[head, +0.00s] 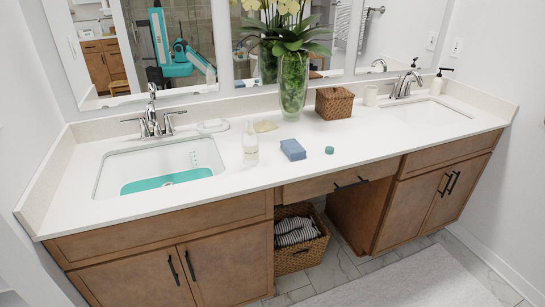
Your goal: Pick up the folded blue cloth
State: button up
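The folded blue cloth (293,149) lies on the white countertop (350,147), near the front edge and about midway between the two sinks. It looks like a small, thick blue block with a flat top. Nothing covers it. My gripper is not directly in view. A teal and white robot arm shows only as a reflection in the left mirror, too small to read its fingers.
A small teal round item (329,150) sits right of the cloth. A clear bottle (250,143) stands to its left. Behind are a glass vase (293,85) with flowers and a woven box (334,102). The left sink (125,165) holds something flat and teal.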

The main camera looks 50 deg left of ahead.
aim_at(294, 150)
jog(key=z, duration=0.1)
jog(key=k, duration=0.95)
jog(key=u, duration=2.3)
jog(key=i, duration=1)
